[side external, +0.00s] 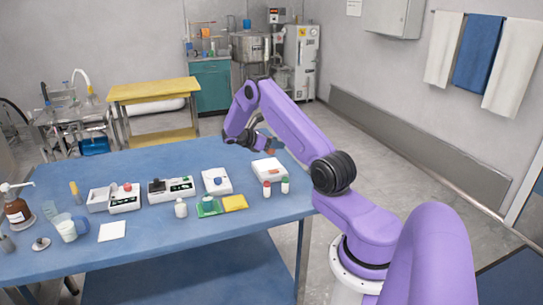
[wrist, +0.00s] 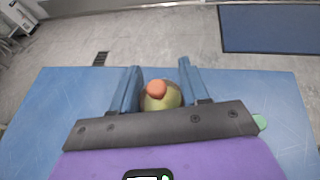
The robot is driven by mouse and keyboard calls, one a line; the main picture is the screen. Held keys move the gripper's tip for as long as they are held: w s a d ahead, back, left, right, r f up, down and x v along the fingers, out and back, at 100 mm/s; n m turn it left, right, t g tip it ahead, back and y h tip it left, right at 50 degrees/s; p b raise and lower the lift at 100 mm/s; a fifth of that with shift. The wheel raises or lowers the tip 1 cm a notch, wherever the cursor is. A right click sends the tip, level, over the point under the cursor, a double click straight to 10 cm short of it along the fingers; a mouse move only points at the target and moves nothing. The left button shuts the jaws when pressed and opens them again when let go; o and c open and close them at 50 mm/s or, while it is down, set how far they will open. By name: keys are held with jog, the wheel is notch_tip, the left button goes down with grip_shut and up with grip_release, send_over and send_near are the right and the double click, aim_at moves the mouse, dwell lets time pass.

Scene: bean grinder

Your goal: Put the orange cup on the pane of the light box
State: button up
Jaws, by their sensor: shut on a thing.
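My gripper (side external: 268,144) is above the right part of the blue table, over a low white box (side external: 267,168) with a reddish mark on its top. In the wrist view the two blue fingers of my gripper (wrist: 160,85) are on either side of a round yellow-green thing (wrist: 161,103) with a smaller orange part (wrist: 156,88). The gripper is shut on it. I cannot tell whether this is the orange cup.
Red-capped (side external: 266,189) and green-capped (side external: 285,185) bottles stand in front of the white box. To the left are a white device with a blue knob (side external: 216,181), a yellow pad (side external: 235,202), a green item (side external: 208,206) and a white bottle (side external: 181,208).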

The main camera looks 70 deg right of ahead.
aim_at(272, 164)
jog(key=f, duration=0.1)
jog(key=w+d+f, duration=0.2)
jog(key=shift+w+d+f, duration=0.1)
jog(key=shift+d+f, duration=0.05)
jog(key=shift+f, duration=1.85)
jog(key=shift+f, duration=0.1)
jog(key=o, duration=1.1)
